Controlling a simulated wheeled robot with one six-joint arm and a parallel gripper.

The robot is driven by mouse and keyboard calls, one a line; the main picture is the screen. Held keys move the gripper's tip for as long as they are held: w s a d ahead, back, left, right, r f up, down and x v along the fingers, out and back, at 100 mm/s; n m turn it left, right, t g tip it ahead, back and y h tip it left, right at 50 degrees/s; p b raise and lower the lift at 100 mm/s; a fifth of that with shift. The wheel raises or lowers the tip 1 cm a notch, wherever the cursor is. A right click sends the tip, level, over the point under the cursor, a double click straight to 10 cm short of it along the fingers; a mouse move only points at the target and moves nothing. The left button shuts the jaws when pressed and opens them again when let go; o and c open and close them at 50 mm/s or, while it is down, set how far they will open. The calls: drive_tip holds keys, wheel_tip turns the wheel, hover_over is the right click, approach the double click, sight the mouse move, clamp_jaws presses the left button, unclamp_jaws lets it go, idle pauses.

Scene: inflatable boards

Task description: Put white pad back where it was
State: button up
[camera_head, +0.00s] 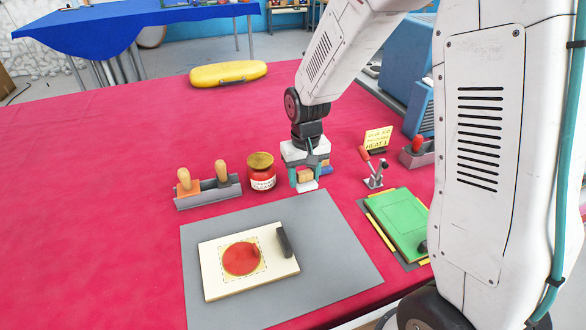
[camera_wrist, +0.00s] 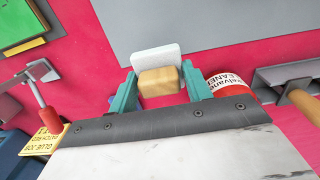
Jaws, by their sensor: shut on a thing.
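My gripper (camera_head: 306,170) is low over the red table, to the right of a red can. Its two green fingers, seen in the wrist view (camera_wrist: 160,84), are shut on the wooden block of the white pad. The white pad (camera_head: 307,186) points toward the grey mat; in the wrist view the white pad (camera_wrist: 155,56) shows as a pale plate beyond its wooden block (camera_wrist: 159,80). Whether the pad touches the table I cannot tell. A small blue thing (camera_head: 326,168) is partly hidden behind my gripper.
The red can (camera_head: 262,176) and a grey holder (camera_head: 208,193) with two wooden handles stand left. The grey mat (camera_head: 340,255) bears a cream board (camera_head: 215,265) with a red disc. A red-handled lever (camera_head: 374,175), yellow note (camera_head: 378,137) and green board (camera_head: 402,220) are right.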

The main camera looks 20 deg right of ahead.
drive_tip(key=w, duration=0.8)
drive_tip(key=shift+w+f, duration=0.25)
drive_tip(key=shift+f, duration=0.15)
drive_tip(key=shift+w+f, duration=0.15)
drive_tip(key=shift+w, duration=0.1)
drive_tip(key=shift+f, duration=1.6)
drive_tip(key=shift+f, duration=0.15)
drive_tip(key=o, duration=0.8)
drive_tip(key=shift+c, duration=0.2)
